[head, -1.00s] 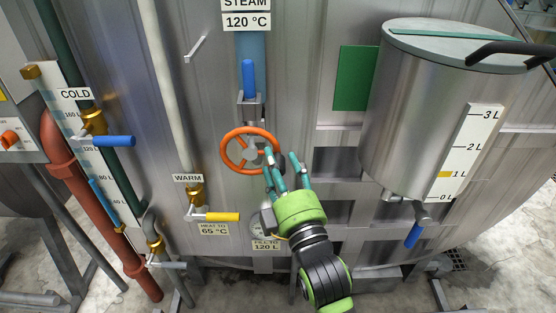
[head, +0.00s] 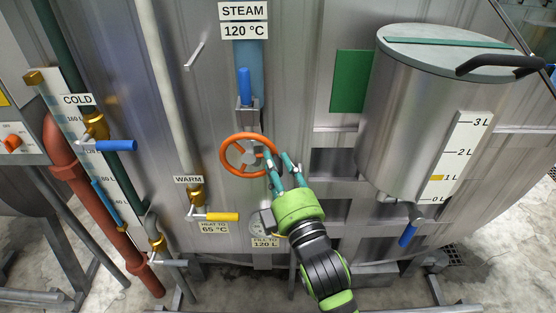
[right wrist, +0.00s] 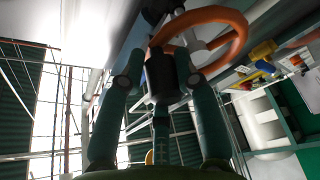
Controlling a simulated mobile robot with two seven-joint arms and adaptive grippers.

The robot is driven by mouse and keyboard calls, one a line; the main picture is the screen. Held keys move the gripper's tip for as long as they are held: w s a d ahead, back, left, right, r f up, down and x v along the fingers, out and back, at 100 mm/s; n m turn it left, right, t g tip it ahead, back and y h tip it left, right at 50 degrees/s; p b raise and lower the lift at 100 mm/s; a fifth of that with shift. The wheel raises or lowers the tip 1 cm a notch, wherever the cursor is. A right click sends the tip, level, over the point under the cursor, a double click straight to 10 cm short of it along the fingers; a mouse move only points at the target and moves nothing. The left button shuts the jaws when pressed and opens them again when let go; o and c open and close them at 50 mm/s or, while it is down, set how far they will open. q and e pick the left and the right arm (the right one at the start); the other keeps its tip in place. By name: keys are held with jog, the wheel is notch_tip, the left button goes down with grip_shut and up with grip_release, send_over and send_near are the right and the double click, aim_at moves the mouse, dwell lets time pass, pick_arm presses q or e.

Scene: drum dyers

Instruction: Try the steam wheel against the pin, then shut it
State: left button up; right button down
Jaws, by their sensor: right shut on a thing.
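The steam wheel (head: 248,156) is an orange handwheel with a grey hub, below the blue-handled steam pipe on the metal drum. My right gripper (head: 276,163) reaches up to its lower right rim. Its two teal fingers are shut on a dark, upright knob-like part at the wheel. In the right wrist view this dark part (right wrist: 160,76) sits between the fingertips, right against the orange rim (right wrist: 214,14). The fingers hide part of the rim. I cannot make out the pin. My left gripper is not in view.
A blue lever (head: 244,84) stands above the wheel. The yellow warm lever (head: 222,217) is at lower left and the blue cold lever (head: 117,145) further left. A lidded steel tank (head: 420,120) with a litre scale stands close on the right.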

jog(key=shift+a+f, duration=0.1)
jog(key=shift+f, duration=0.05)
jog(key=c, duration=1)
grip_release()
jog(key=shift+a, duration=0.15)
jog(key=shift+s, duration=0.1)
jog(key=shift+s+d, duration=0.25)
jog(key=shift+s, duration=0.05)
jog(key=v, duration=1.1)
jog(key=shift+s, duration=0.1)
